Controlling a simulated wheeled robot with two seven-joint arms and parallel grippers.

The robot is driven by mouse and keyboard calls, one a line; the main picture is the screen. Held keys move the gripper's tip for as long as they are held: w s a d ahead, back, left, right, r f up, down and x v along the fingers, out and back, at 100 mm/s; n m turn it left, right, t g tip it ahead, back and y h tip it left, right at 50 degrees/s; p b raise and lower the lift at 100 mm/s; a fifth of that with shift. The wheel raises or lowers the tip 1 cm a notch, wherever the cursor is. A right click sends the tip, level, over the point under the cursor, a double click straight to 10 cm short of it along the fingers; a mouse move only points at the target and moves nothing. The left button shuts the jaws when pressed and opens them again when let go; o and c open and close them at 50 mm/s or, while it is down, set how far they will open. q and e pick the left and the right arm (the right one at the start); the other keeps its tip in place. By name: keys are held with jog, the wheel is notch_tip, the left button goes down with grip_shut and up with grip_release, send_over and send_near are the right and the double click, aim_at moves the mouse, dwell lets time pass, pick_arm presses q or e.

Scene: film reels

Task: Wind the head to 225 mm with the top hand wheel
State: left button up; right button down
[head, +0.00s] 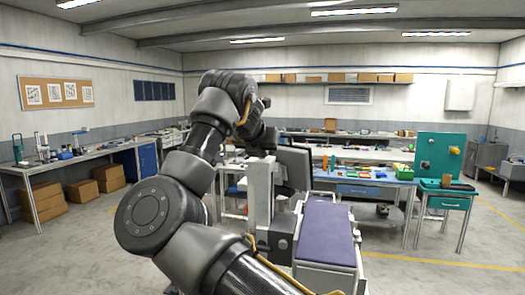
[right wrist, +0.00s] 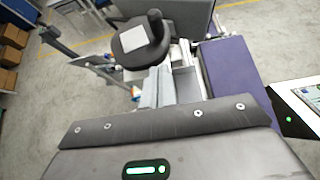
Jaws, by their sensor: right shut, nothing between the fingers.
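The hand wheel is a dark disc with an upright knob (right wrist: 144,45) and a pale square patch on its face, at the top of the right wrist view. It sits above a light grey column (right wrist: 158,88), which shows as a pale upright post (head: 260,192) in the head view. A dark flat panel (head: 295,168) is beside the post. My right gripper (head: 262,137) is shut and empty, near the top of the post; my own arm partly covers this area. Contact with the wheel cannot be told. No millimetre reading is legible. My left gripper is not in view.
A purple padded bench (head: 325,232) extends from the post toward the front right. Cardboard boxes (head: 44,201) lie at left. Open floor shows at the lower right.

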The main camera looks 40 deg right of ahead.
jog(key=shift+w+d, duration=0.1)
jog(key=shift+w, duration=0.15)
jog(key=shift+r+p, duration=0.1)
jog(key=shift+p, duration=0.25)
jog(key=shift+w+a+p, duration=0.35)
jog(key=shift+w+a, duration=0.05)
jog(key=shift+w, duration=0.1)
